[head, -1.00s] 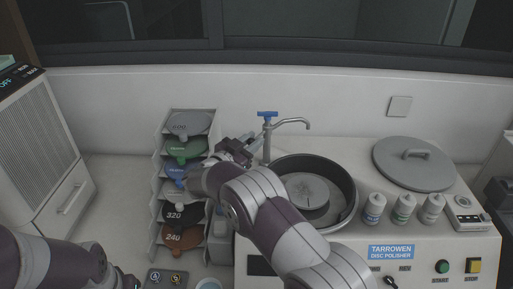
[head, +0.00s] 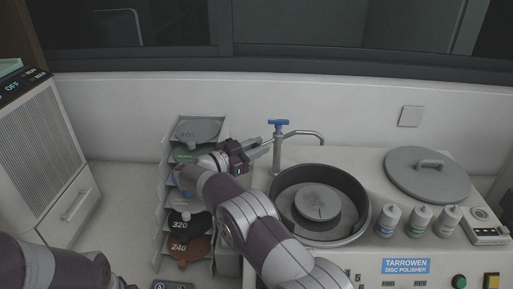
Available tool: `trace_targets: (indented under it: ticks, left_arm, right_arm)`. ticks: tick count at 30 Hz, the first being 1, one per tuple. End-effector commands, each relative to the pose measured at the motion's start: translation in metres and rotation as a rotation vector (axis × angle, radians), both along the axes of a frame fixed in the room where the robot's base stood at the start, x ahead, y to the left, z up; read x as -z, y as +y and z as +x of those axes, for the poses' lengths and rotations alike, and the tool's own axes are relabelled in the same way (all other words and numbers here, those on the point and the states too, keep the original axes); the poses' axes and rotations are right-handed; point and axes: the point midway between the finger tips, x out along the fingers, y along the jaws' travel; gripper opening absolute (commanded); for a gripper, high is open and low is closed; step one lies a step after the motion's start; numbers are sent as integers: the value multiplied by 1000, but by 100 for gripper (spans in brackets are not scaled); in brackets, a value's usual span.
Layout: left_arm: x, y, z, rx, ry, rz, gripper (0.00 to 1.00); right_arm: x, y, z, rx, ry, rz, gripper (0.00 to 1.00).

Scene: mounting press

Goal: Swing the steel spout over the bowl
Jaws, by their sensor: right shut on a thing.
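The steel spout (head: 305,134) runs right from its upright post with a blue handle (head: 279,123) on top. Its bent-down end hangs behind the bowl's back rim, not over the bowl's middle. The dark round bowl (head: 364,209) is set in the white polisher and has a grey disc inside. My right gripper (head: 266,146) reaches in from the left, its fingertips at the post and the spout's root. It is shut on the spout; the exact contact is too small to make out. My left arm shows at the lower left, with its gripper out of frame.
A rack of coloured discs (head: 165,150) stands left of the polisher, behind my right arm. A grey lid (head: 412,183) and several white bottles (head: 420,220) are right of the bowl. A control box (head: 487,228) stands at far right. The wall is close behind the spout.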

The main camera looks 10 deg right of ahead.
Motion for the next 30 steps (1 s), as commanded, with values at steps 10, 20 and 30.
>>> trace_targets:
  ticks: [10, 20, 30]
  left_arm:
    - [0, 0, 0, 0, 0, 0, 43]
    - [26, 0, 0, 0, 0, 0, 43]
    - [40, 0, 0, 0, 0, 0, 43]
  right_arm:
    - [-1, 0, 0, -1, -2, 0, 49]
    - [5, 54, -23, -6, -4, 1, 49]
    - [0, 113, -49, -2, -5, 1, 49]
